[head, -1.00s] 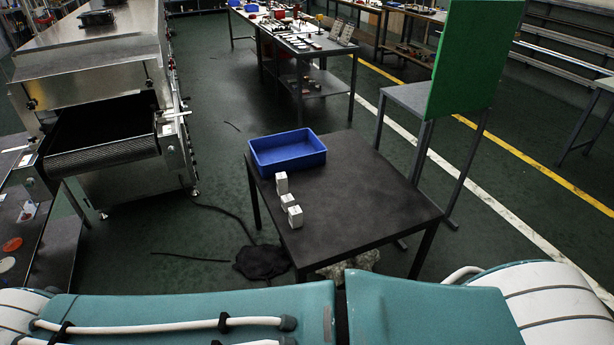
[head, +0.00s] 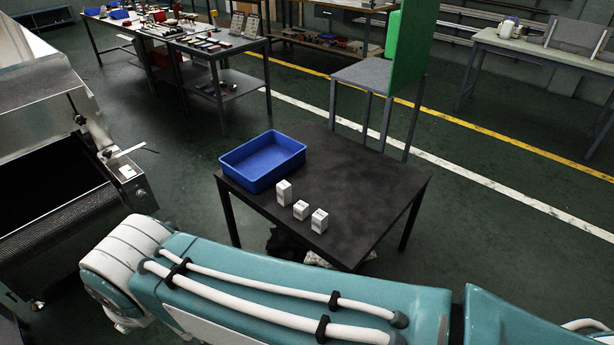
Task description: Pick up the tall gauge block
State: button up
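Three white gauge blocks stand in a row near the left front edge of the dark table (head: 365,195) in the head view. The tallest-looking block (head: 284,192) stands upright at the left end, close to the blue bin. A short, cube-like block (head: 301,210) is in the middle. A block of in-between height (head: 319,221) stands at the right end. The blocks stand apart with small gaps. My gripper is outside the view; only my teal arm links show across the bottom, in front of the table.
An open, empty-looking blue bin (head: 262,160) sits at the table's back left. The table's right half is clear. A metal conveyor machine (head: 60,170) stands at left. A green panel (head: 410,50) rises behind the table. A cluttered workbench (head: 205,45) is farther back.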

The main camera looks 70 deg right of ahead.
aim_at(284, 189)
jog(key=i+l+z, duration=0.1)
jog(key=i+z, duration=0.15)
jog(key=z, duration=0.15)
jog(key=i+z, duration=0.25)
jog(key=z, duration=0.15)
jog(key=i+z, duration=0.35)
jog(key=i+j+z, duration=0.1)
jog(key=z, duration=0.3)
jog(key=i+z, duration=0.25)
jog(key=z, duration=0.15)
jog(key=i+z, duration=0.2)
jog(key=z, duration=0.2)
jog(key=i+j+z, duration=0.15)
jog(key=z, duration=0.25)
jog(key=i+j+z, duration=0.2)
jog(key=z, duration=0.2)
jog(key=i, duration=0.05)
